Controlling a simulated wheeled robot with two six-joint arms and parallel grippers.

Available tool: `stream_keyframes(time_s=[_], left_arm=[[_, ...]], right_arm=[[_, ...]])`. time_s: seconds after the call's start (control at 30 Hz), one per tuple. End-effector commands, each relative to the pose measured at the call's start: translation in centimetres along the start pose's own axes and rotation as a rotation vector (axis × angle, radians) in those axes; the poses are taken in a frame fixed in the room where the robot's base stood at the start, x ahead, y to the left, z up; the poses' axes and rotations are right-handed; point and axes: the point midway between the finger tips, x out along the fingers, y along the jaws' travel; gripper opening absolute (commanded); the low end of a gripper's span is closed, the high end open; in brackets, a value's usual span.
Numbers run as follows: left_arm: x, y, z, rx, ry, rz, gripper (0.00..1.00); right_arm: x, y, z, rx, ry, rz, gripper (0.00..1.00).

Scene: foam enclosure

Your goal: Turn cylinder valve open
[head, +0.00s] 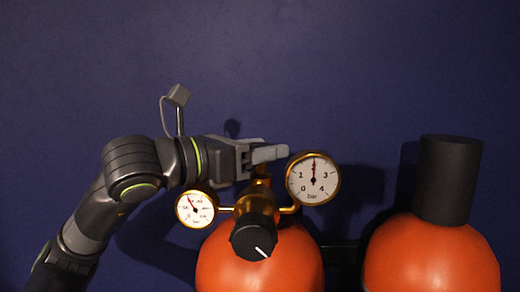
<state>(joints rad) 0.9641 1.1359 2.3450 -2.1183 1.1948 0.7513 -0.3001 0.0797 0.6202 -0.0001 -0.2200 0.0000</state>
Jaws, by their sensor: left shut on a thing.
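An orange gas cylinder (215,262) stands at the lower middle with a brass regulator (258,195) above it. My left gripper (268,153) reaches in from the left and is shut at the top of this brass fitting, just left of the large gauge. The part between its fingers, apparently the cylinder valve, is hidden by the fingers, so its turn position cannot be seen. A black knob (250,236) with a white mark pointing to the lower right sits at the front of the regulator. My right gripper is not in view.
A large gauge (313,180) has its needle pointing straight up; a smaller gauge (196,209) sits on the left. A second orange cylinder (430,260) with a black cap (448,180) stands at the right. A dark blue wall (350,60) is behind.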

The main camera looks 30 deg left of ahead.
Motion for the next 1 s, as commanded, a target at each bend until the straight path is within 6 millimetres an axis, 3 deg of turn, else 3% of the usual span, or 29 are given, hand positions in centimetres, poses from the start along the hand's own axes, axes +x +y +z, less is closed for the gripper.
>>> stream_keyframes(time_s=[0.03, 0.07, 0.2, 0.63, 1.0], left_arm=[[0.0, 0.0, 0.0, 0.002, 0.001, 0.000, 0.26], [0.0, 0.0, 0.0, 0.002, 0.001, 0.000, 0.52], [0.0, 0.0, 0.0, 0.001, 0.001, 0.000, 0.70], [0.0, 0.0, 0.8, 0.000, -0.002, 0.000, 0.70], [0.0, -0.1, 5.7, 0.001, -0.005, -0.003, 0.70]], right_arm=[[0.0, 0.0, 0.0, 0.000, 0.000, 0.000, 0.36], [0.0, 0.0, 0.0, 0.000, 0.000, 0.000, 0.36], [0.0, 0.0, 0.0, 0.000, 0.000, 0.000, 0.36], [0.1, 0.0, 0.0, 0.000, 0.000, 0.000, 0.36], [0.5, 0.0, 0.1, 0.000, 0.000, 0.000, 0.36]])
